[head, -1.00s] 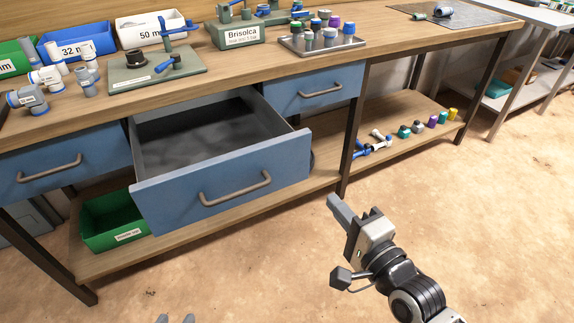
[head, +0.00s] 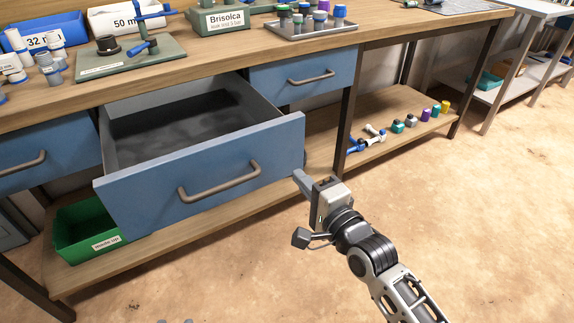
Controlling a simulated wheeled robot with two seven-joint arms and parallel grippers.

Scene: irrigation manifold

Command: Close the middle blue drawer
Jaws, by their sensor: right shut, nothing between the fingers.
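The middle blue drawer (head: 150,207) is pulled well out from under the wooden workbench. Its grey inside is visible and looks empty, and its grey bar handle (head: 220,183) is on the front panel. My right gripper (head: 300,180) is shut and empty, close to the right end of the drawer's front panel; I cannot tell whether it touches. My left gripper shows only as small grey tips (head: 174,321) at the bottom edge, too little to judge.
Shut blue drawers flank it at left (head: 40,150) and right (head: 300,75). A green bin (head: 75,235) sits on the lower shelf (head: 150,253), with several fittings farther right. A bench leg (head: 346,130) stands right of the drawer. The floor in front is clear.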

